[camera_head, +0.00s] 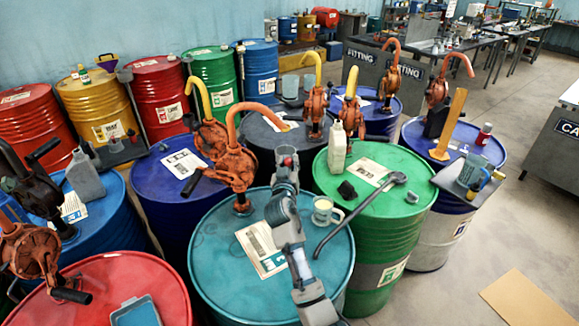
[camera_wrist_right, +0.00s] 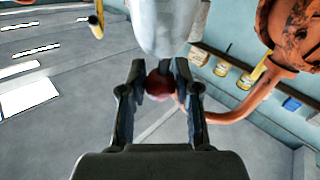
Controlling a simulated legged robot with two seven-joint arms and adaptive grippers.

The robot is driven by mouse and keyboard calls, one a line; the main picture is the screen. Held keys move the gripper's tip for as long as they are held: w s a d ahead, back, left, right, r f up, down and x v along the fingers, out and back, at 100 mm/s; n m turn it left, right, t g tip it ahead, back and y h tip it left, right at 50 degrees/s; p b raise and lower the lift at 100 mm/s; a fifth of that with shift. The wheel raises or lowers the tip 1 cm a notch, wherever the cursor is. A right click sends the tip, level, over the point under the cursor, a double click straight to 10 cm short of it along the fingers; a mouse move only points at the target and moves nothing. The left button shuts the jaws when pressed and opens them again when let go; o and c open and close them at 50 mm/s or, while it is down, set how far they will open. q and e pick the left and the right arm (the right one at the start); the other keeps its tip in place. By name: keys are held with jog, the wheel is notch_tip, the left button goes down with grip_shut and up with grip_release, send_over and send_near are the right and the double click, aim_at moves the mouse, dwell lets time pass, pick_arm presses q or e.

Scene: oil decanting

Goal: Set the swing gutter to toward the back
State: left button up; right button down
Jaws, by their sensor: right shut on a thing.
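My right gripper (camera_head: 286,158) is at the end of my grey arm, above the teal drum (camera_head: 215,265) and just right of an orange hand pump (camera_head: 236,165). In the right wrist view, my right gripper (camera_wrist_right: 160,90) has both fingers around a round red knob (camera_wrist_right: 158,85). The knob sits at the end of a short stem below a pale grey rounded body (camera_wrist_right: 168,25). Whether this body is the swing gutter, and which way the gutter points, I cannot tell. A little red also shows at the gripper in the head view. My left gripper is out of view.
More drums with hand pumps crowd the left and back. Open floor (camera_head: 460,270) lies at the right.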

jog(key=shift+a, duration=0.1)
jog(key=c, duration=1)
grip_release()
jog(key=shift+o, duration=0.9)
jog(key=shift+a, duration=0.15)
jog(key=shift+s, duration=0.5)
jog(key=s+a, duration=0.1)
jog(key=s, duration=0.9)
jog(key=shift+s, duration=0.4)
jog(key=shift+a+f, duration=0.1)
